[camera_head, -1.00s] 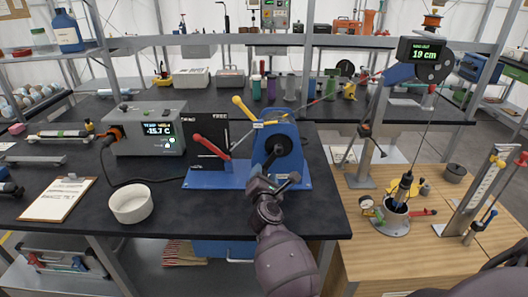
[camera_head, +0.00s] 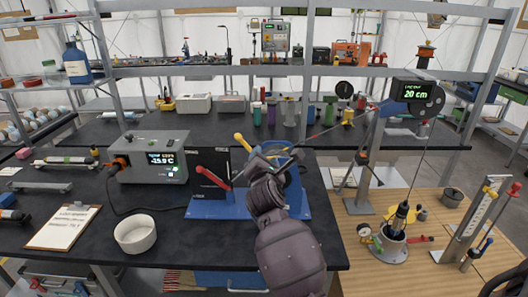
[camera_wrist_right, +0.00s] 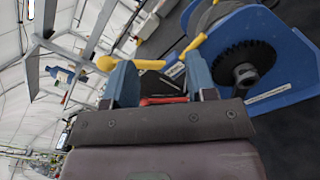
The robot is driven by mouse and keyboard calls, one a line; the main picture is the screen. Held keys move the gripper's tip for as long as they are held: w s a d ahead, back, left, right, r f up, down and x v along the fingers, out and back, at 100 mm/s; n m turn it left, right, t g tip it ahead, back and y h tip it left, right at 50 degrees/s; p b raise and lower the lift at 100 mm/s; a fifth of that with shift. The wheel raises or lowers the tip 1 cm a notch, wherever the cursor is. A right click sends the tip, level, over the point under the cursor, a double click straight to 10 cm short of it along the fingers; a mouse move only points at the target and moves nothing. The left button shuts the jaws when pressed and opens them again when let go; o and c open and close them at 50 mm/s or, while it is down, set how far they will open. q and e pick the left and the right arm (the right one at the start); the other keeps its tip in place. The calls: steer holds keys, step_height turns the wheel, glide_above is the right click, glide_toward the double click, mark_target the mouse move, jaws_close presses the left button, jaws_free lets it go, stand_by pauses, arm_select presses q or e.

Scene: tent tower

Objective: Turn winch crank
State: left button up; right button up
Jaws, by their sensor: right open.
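The blue winch (camera_head: 294,190) stands on the dark bench, with a dark toothed wheel (camera_wrist_right: 246,62) on its side in the right wrist view. A yellow-knobbed handle (camera_head: 242,141) sticks out at its upper left; its knob also shows in the right wrist view (camera_wrist_right: 107,63). A red-handled lever (camera_head: 212,177) lies in front of a black panel to the left. My right gripper (camera_head: 270,153) is in front of the winch and hides part of it. In the wrist view its blue fingers (camera_wrist_right: 160,78) are apart, with the yellow bar near their tips. Contact cannot be told. My left gripper is out of view.
A readout (camera_head: 416,92) on the mast shows 20 cm, and a cable hangs below it to a probe (camera_head: 399,218). A temperature box (camera_head: 152,158), a white bowl (camera_head: 135,234) and a clipboard (camera_head: 64,227) are left of the winch. A shelf rail runs above.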

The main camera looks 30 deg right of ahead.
steer(key=shift+r, duration=0.85)
